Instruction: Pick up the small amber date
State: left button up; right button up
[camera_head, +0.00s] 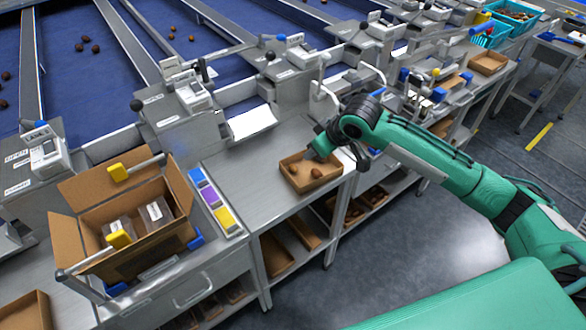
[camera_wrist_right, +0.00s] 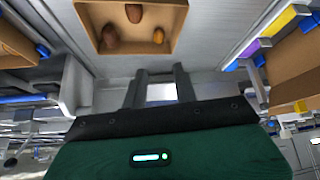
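A small open cardboard tray (camera_head: 300,190) sits on the grey bench and holds dates. In the right wrist view the tray (camera_wrist_right: 88,18) holds three: a small amber date (camera_wrist_right: 158,36), a reddish-brown date (camera_wrist_right: 134,13) and a darker brown date (camera_wrist_right: 110,35). In the head view a brown date (camera_head: 316,173) shows in the tray, but I cannot tell which one it is. My right gripper (camera_head: 313,155) is over the tray's back side. In the right wrist view its fingers (camera_wrist_right: 161,73) are apart with nothing between them. My left gripper is out of view.
A large open cardboard box (camera_head: 150,255) stands left on the bench. A strip of coloured blocks (camera_head: 210,197) lies between box and tray. Grey sorting machines (camera_head: 185,95) line the back. Bare bench lies left of the tray.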

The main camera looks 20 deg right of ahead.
jog(key=p, duration=0.1)
send_over(295, 167)
jog(key=s+d, duration=0.1)
jog(key=s, duration=0.2)
jog(key=f, duration=0.6)
jog(key=shift+w+d+f, duration=0.2)
jog(key=shift+w+f, duration=0.05)
jog(key=shift+f, duration=0.15)
jog(key=p+x, duration=0.1)
jog(key=x, duration=0.3)
jog(key=shift+s+d+f+p, duration=0.15)
jog(key=shift+f+p, duration=0.1)
jog(key=shift+p, duration=0.15)
jog(key=shift+w+f, duration=0.3)
jog(key=shift+f, duration=0.25)
jog(key=shift+c, duration=1.4)
jog(key=shift+r, duration=0.15)
